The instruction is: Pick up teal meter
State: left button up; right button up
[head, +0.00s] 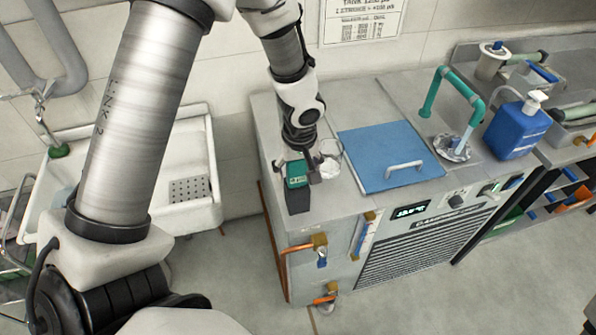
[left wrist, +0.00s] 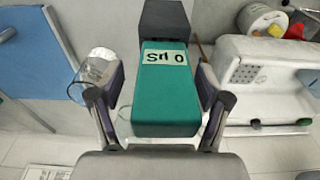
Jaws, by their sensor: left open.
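The teal meter (head: 297,182) stands upright near the front left corner of the grey counter in the head view. Its upper part is teal with a pale label and its lower part is dark grey. My left gripper (head: 301,163) is at the meter's upper part, coming from behind it. In the left wrist view the teal meter (left wrist: 166,110) lies between the two open fingers of my left gripper (left wrist: 160,82). Narrow gaps show between the fingers and the meter's sides. My right gripper is not in view.
A clear glass beaker (head: 330,162) stands close to the right of the left gripper; it also shows in the left wrist view (left wrist: 97,68). A blue lid (head: 375,155) with a handle lies right of it. A white sink (head: 190,215) is to the left, beyond a gap.

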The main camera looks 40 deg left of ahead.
pick_arm(q)
jog(key=shift+s+r, duration=0.15)
jog(key=shift+s, duration=0.1)
jog(key=shift+c, duration=1.1)
jog(key=c, duration=1.1)
jog(key=shift+o, duration=0.2)
jog(key=shift+s+r, duration=0.1)
